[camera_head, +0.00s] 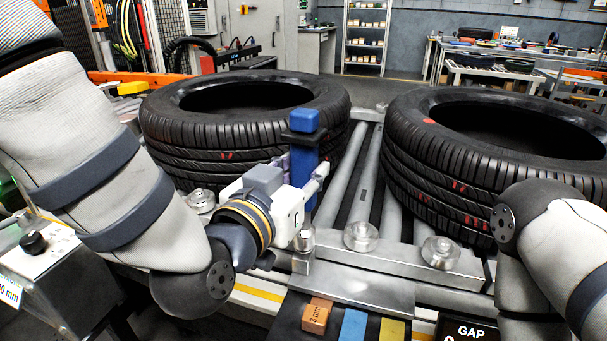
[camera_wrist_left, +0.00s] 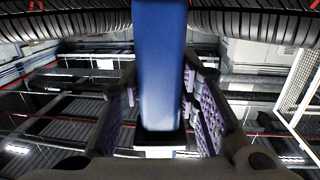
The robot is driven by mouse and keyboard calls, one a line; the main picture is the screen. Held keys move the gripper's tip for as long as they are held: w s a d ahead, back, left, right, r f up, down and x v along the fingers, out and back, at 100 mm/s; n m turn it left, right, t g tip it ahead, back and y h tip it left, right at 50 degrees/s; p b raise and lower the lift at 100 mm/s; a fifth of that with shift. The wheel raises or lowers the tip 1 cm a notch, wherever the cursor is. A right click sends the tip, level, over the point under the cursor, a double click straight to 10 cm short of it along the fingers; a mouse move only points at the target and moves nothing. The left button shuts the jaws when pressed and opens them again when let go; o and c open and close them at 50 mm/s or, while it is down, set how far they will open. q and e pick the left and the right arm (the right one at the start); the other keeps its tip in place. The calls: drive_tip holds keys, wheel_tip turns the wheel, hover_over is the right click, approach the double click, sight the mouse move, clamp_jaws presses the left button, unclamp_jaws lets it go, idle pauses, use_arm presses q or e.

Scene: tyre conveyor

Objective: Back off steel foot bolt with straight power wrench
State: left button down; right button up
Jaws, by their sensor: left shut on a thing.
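The straight power wrench (camera_head: 303,160) is a blue upright tool with a dark collar near its top. My left gripper (camera_head: 311,188) is shut around its body. In the left wrist view the blue wrench body (camera_wrist_left: 160,65) stands between the two finger pads. The wrench's lower end comes down over a small steel post (camera_head: 302,262) on the conveyor's front plate. The steel foot bolt is not clearly seen there; I cannot tell whether the wrench is seated on it. My right arm shows at the right, but its gripper is out of view.
Two black tyres (camera_head: 230,148) (camera_head: 440,185) with red marks lie on the roller conveyor (camera_head: 362,205) behind the wrench. Round metal knobs (camera_head: 361,237) (camera_head: 440,252) stand right of it. Orange (camera_head: 316,316), blue (camera_head: 352,326) and yellow blocks lie in front, beside a GAP display (camera_head: 468,330).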

sight(300, 135)
use_arm(q)
drive_tip(key=shift+r, duration=3.05)
